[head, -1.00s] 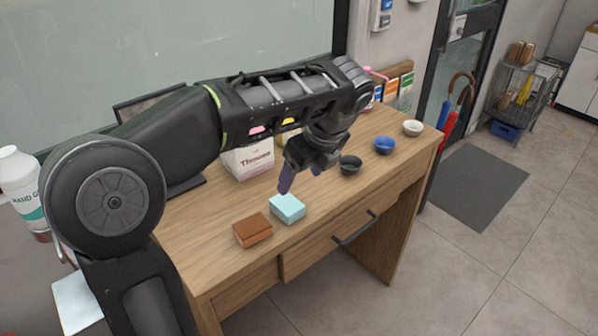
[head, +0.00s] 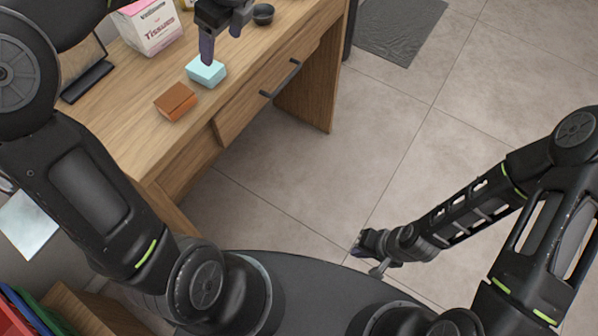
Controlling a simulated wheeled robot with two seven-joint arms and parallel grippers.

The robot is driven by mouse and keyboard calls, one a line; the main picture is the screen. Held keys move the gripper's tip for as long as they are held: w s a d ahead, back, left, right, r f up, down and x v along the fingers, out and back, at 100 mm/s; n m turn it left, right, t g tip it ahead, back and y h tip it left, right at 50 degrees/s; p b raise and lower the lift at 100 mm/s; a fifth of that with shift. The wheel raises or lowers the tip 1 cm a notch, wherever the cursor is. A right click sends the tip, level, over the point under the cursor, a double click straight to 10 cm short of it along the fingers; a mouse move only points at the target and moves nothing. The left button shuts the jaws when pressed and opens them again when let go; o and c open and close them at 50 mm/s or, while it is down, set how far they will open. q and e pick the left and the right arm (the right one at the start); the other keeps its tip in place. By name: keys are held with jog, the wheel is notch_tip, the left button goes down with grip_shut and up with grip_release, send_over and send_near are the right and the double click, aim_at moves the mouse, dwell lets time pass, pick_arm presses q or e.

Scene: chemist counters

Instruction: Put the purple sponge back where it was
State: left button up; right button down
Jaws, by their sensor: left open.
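I see no purple sponge in the head view. A light blue sponge-like block (head: 206,71) lies on the wooden desk near its front edge. A brown block (head: 175,102) lies to its left and nearer to me. My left gripper (head: 221,46) is open with nothing between its dark fingers. It is over the desk at the light blue block, and one finger overlaps the block's far edge in the picture; I cannot tell whether they touch. My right gripper (head: 371,258) is low on the right over the floor, away from the desk. Its finger opening is unclear.
A dark bowl (head: 263,14) stands on the wooden desk (head: 135,120) beyond my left gripper. A tissue box (head: 150,27) stands at the back. A drawer handle (head: 280,78) juts from the desk front. The floor (head: 430,90) to the right is open, with a grey mat (head: 400,25).

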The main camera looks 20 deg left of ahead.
pick_arm(q)
jog(key=s+d+f+n+h, duration=0.1)
jog(key=d+f+n+h, duration=0.1)
jog(key=d+f, duration=0.45)
jog(key=s+d+f+n+g+h, duration=0.1)
jog(key=d+f+n+h, duration=0.15)
jog(key=f, duration=0.75)
jog(key=d+f+n+h, duration=0.1)
jog(key=d+f+n, duration=0.1)
jog(key=d+f, duration=0.45)
jog(key=s+d+f+n+h, duration=0.1)
jog(key=s+d+f+n, duration=0.2)
jog(key=s+f+n, duration=0.5)
jog(key=s+d+f+n+h, duration=0.1)
jog(key=s+d+f+n, duration=0.3)
jog(key=s+f+n, duration=0.4)
notch_tip(320, 180, down, 3)
jog(key=shift+s+d+f, duration=0.2)
jog(key=shift+s, duration=0.8)
jog(key=shift+h, duration=0.25)
